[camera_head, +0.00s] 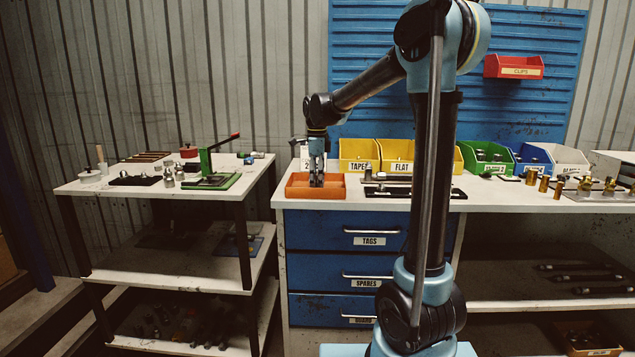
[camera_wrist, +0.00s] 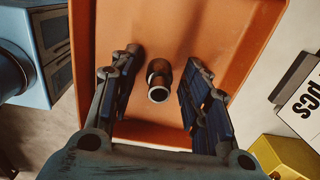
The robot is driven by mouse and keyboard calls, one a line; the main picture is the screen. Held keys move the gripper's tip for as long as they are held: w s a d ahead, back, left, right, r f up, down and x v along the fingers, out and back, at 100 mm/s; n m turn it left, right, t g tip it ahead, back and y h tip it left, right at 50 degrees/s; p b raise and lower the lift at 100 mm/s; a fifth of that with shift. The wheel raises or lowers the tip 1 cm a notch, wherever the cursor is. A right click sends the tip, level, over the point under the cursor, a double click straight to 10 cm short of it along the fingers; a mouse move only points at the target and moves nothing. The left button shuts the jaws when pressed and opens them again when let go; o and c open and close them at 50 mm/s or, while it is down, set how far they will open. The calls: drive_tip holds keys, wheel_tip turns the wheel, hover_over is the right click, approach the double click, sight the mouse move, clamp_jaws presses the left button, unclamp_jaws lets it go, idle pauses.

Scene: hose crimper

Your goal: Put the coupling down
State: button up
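The coupling (camera_wrist: 159,72) is a small dark metal cylinder with a bright ring-shaped open end. In the wrist view it is in the orange tray (camera_wrist: 215,30), its open end toward the camera. My gripper (camera_wrist: 162,62) is open, with one finger on each side of the coupling and a visible gap on both sides. In the head view my gripper (camera_head: 317,182) points down into the orange tray (camera_head: 298,192) at the left end of the blue-drawer bench. The coupling cannot be made out there.
Yellow bins (camera_head: 359,150) and a dark tray with tools (camera_head: 390,190) stand right of the orange tray. A white card (camera_head: 305,157) is behind it. A green press (camera_head: 212,172) stands on the left table.

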wheel_tip(320, 180, up, 12)
drive_tip(key=s+d+f+n, duration=0.4)
drive_tip(key=s+d+n, duration=0.1)
drive_tip(key=s+d, duration=0.35)
drive_tip(key=s+d+f+n+t, duration=0.1)
drive_tip(key=s+d+f+n, duration=0.5)
drive_tip(key=s+f, duration=0.6)
drive_tip(key=s+d+f+n+t, duration=0.1)
drive_tip(key=s+d+f+n, duration=0.6)
drive_tip(key=s+f, duration=0.5)
drive_tip(key=shift+s+n, duration=0.15)
drive_tip(key=shift+n, duration=0.15)
